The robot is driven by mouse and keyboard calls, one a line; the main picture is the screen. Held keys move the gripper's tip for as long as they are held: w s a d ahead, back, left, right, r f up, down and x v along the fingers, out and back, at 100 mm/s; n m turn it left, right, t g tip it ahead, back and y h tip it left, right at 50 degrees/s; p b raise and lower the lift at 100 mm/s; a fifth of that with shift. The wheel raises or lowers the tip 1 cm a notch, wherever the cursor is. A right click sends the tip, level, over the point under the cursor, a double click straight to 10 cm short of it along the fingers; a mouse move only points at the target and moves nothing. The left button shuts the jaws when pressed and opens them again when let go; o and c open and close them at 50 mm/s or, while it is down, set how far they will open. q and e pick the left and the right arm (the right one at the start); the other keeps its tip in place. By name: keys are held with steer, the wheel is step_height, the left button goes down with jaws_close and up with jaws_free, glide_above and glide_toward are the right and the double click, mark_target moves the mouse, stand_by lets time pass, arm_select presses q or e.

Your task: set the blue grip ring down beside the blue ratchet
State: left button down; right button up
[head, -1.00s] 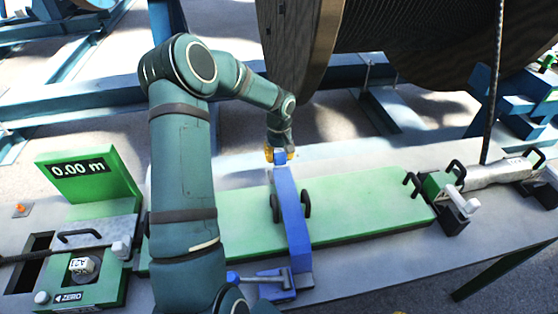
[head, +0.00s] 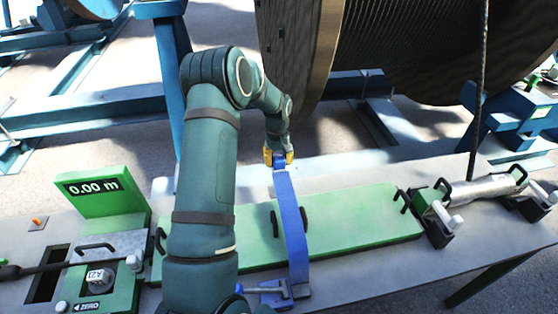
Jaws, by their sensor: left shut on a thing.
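My left gripper (head: 279,158) has yellow fingertips and is shut on the blue grip ring (head: 280,164) at the top end of a blue strap (head: 292,225). Only a small part of the ring shows between the fingertips. In the picture the gripper is above the back edge of the green board; its exact height is hard to tell. The strap runs from it across the board, between two black handles, to the blue ratchet (head: 272,292) at the front. My right gripper is not in view.
The green board (head: 365,220) lies on the grey bench (head: 400,270). A green meter reading 0.00 m (head: 92,188) stands left. A clamp (head: 440,215) with black handles sits at the board's right end. The large cable reel (head: 385,50) is behind. Bare bench shows right of the ratchet.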

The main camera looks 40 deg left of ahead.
arm_select(q)
steer(key=shift+s+d+m+y, duration=0.1)
steer(key=shift+s+d+m, duration=1)
steer(key=shift+d, duration=1.4)
steer(key=shift+s+d+m+y, duration=0.1)
steer(key=shift+s+d+m, duration=1)
steer(key=shift+d, duration=1.35)
steer(key=shift+s+d+m+y, duration=0.1)
steer(key=shift+s+d+m, duration=1)
steer(key=shift+d, duration=1.4)
steer(key=shift+s+d+m, duration=2.1)
steer(key=shift+s+d, duration=0.1)
steer(key=shift+d, duration=2.95)
steer(key=m+b, duration=0.1)
steer(key=m, duration=0.3)
glide_above(333, 291)
steer(key=shift+y, duration=0.4)
step_height(333, 291, down, 17)
steer(key=b, duration=1.7)
steer(key=shift+w+d+r, duration=0.1)
steer(key=shift+w+r, duration=0.05)
steer(key=shift+r, duration=0.05)
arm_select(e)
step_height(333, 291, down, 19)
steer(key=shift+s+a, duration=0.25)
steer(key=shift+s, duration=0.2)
arm_select(q)
steer(key=shift+c, duration=2.4)
jaws_free()
